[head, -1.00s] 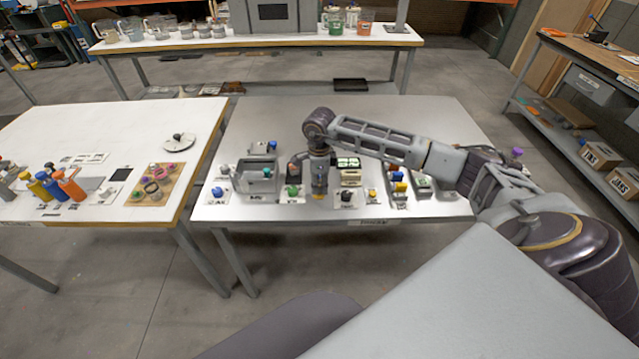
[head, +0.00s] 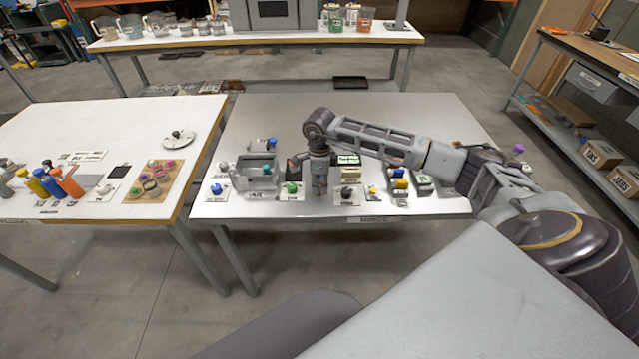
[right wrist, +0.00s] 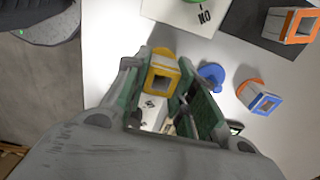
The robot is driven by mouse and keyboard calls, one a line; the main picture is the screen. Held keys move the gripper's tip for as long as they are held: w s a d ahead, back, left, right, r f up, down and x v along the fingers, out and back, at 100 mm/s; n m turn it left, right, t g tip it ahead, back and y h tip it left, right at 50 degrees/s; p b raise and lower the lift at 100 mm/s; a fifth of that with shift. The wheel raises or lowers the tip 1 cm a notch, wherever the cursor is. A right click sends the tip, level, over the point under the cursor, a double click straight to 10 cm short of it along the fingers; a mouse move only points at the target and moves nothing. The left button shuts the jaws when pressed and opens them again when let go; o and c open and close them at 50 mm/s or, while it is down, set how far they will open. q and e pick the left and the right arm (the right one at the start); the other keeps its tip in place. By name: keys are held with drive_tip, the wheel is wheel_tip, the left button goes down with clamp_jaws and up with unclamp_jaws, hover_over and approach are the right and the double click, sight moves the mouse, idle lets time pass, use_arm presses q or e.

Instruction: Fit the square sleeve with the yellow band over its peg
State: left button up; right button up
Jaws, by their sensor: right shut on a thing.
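The square sleeve with the yellow band (right wrist: 162,80) sits between the green-padded fingers of my right gripper (right wrist: 166,98) in the right wrist view. The gripper is shut on it, and the sleeve's square opening faces the camera. A rounded yellow part (right wrist: 160,52) shows just beyond the sleeve; I cannot tell whether it is a peg's base. In the head view my right gripper (head: 319,190) points down at the front of the grey table. The sleeve is hard to make out there. The sleeve's lower end and any peg under it are hidden. My left gripper is not in view.
In the right wrist view, a blue round part (right wrist: 212,75) and a blue-banded square sleeve (right wrist: 260,101) lie close right of the fingers. The back of the grey table (head: 290,115) is clear.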

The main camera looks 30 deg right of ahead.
drive_tip(key=shift+f+b, duration=0.4)
drive_tip(key=shift+f, duration=0.15)
drive_tip(key=o, duration=0.8)
drive_tip(key=shift+o, duration=0.2)
drive_tip(key=shift+r, duration=4.05)
drive_tip(key=shift+r, duration=0.15)
